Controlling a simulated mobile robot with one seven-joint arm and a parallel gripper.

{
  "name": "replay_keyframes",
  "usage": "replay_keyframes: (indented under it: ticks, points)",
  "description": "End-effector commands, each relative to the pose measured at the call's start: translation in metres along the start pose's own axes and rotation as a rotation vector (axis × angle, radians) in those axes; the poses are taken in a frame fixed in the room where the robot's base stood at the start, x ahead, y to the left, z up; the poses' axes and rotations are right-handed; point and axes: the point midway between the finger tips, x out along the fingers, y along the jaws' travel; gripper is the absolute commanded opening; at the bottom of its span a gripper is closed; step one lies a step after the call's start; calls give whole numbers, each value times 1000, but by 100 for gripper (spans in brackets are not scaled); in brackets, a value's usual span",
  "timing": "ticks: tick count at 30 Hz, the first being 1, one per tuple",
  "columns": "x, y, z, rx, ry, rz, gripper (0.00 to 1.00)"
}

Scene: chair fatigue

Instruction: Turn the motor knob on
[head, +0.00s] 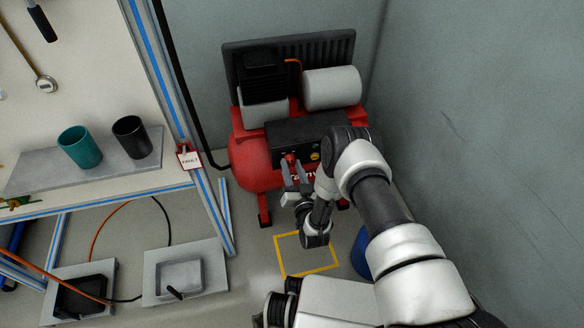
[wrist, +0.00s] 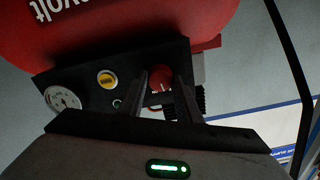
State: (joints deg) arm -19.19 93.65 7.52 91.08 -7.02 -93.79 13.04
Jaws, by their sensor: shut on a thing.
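The red motor knob (head: 290,157) sits on the black control panel (head: 275,135) at the front of the red compressor (head: 248,160). My gripper (head: 295,172) reaches up to the panel from below. In the wrist view, the knob (wrist: 159,80) shows between the two fingers of my gripper (wrist: 167,85), which are shut on it. That view is upside down, and the fingers cover part of the knob. I cannot tell which way the knob is turned.
A yellow button (wrist: 107,80) and a round gauge (wrist: 62,100) sit beside the knob. A FAULT tag (head: 189,159) hangs on the workbench frame at left. Teal (head: 80,147) and black (head: 132,137) cups stand on the bench. A grey wall (head: 480,110) closes the right.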

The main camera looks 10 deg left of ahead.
Motion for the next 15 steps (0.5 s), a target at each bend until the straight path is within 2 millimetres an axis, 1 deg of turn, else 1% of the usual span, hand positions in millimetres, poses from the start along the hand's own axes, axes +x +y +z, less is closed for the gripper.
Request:
replay_keyframes:
  ticks: [6, 15]
  points:
    - [1, 1, -1, 209, 2, 2, 8]
    - [1, 1, -1, 464, 3, 1, 8]
